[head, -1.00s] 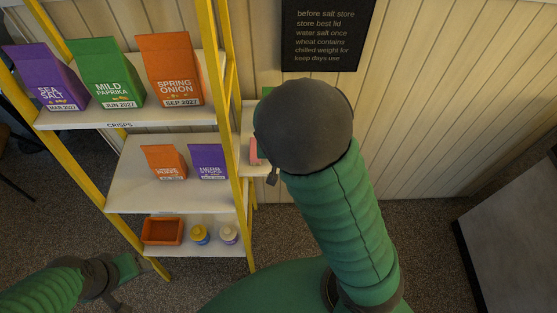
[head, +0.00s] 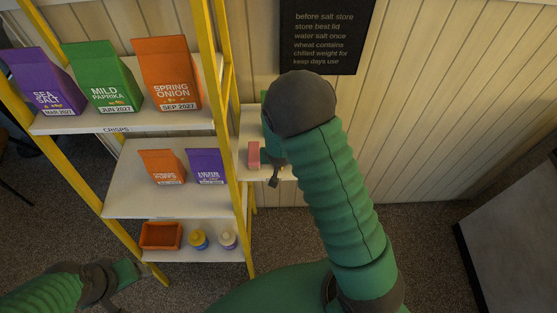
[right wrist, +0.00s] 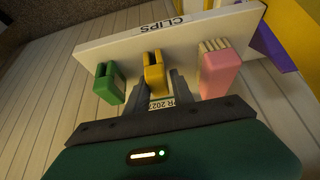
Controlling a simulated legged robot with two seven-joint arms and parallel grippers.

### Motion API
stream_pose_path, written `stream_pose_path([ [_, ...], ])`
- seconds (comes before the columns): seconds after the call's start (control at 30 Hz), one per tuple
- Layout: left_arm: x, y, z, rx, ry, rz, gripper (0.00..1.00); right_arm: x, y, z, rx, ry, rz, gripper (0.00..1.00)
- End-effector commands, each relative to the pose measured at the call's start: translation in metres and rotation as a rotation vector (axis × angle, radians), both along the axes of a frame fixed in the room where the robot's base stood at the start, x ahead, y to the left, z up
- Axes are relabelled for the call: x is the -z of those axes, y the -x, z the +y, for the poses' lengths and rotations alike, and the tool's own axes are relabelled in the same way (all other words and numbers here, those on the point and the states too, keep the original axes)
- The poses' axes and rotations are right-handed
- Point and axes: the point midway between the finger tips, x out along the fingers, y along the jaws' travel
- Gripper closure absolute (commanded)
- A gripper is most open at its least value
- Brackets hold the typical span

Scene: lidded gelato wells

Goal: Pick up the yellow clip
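The yellow clip (right wrist: 153,72) stands on a white shelf board marked CLIPS (right wrist: 130,42) in the right wrist view. A green clip (right wrist: 108,84) is to its left and a pink brush-like thing (right wrist: 218,72) with pale bristles is to its right. My right gripper (right wrist: 162,88) is open, its dark fingers reaching toward the yellow clip; I cannot tell whether they touch it. My left gripper (head: 130,272) is low at the left, away from the clips.
A yellow-framed rack (head: 228,130) holds crisp bags such as Spring Onion (head: 166,75), with an orange bin (head: 161,236) and two small jars on its lowest board. A dark sign (head: 322,38) hangs on the panelled wall.

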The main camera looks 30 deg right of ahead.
Motion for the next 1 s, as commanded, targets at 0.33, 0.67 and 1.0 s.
stream_pose_path([
  [0.33,0.0,0.0,0.0,0.0,0.0,0.0,0.31,0.0,-0.001,0.0,0.0,0.0,0.0,1.0],
  [0.67,0.002,0.0,0.0,0.0,0.0,0.0,0.31,-0.005,-0.001,0.0,0.0,0.002,0.0,1.0],
  [1.0,0.012,0.0,0.0,0.0,0.0,0.0,0.31,-0.036,0.016,0.015,-0.004,-0.001,0.001,1.0],
])
